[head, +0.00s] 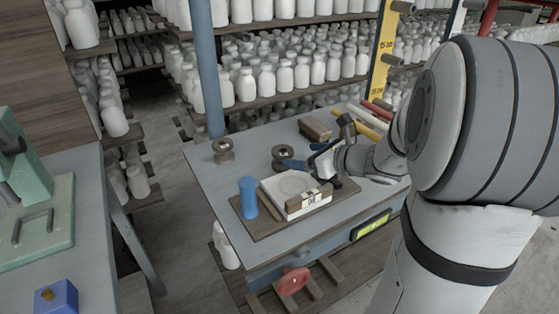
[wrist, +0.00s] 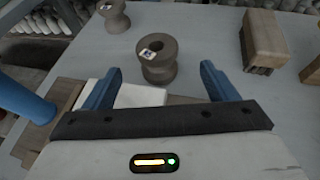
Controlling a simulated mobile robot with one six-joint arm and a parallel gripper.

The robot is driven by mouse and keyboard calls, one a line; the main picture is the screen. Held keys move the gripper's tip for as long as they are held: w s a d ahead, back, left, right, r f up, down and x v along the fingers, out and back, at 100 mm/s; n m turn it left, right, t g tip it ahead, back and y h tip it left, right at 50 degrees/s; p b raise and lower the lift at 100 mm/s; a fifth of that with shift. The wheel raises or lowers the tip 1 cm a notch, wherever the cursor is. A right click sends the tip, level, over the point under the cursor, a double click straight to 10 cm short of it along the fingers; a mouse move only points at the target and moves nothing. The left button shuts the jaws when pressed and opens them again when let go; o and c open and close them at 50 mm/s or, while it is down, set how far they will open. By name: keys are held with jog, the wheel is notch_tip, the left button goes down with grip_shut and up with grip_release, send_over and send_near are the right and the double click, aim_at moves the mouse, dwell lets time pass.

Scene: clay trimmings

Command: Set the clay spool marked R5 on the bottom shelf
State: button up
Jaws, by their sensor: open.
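A brown clay spool (wrist: 158,64) stands upright on the grey bench, straight ahead of my gripper (wrist: 160,72). It also shows in the head view (head: 281,153). A second similar spool (wrist: 115,17) stands farther back and to the left, also seen in the head view (head: 223,151). Each bears a small pale tag that I cannot read, so I cannot tell which is R5. My gripper is open and empty, its blue fingers apart at either side of the nearer spool in the picture. A slatted low shelf (head: 318,289) shows beneath the bench.
A white slab (head: 280,190) and a blue waisted object (head: 248,196) rest on a wooden board (head: 330,205). A brown block (wrist: 264,42) lies right of the nearer spool. Racks of white bottles (head: 300,72) stand behind the bench (head: 200,165).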

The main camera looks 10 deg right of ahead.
aim_at(287, 152)
jog(key=x, duration=0.3)
jog(key=b+x, duration=0.1)
jog(key=x, duration=0.2)
jog(key=shift+w+a, duration=0.15)
jog(key=shift+a, duration=0.3)
jog(key=c, duration=1.2)
jog(key=shift+r, duration=0.1)
jog(key=shift+c, duration=0.6)
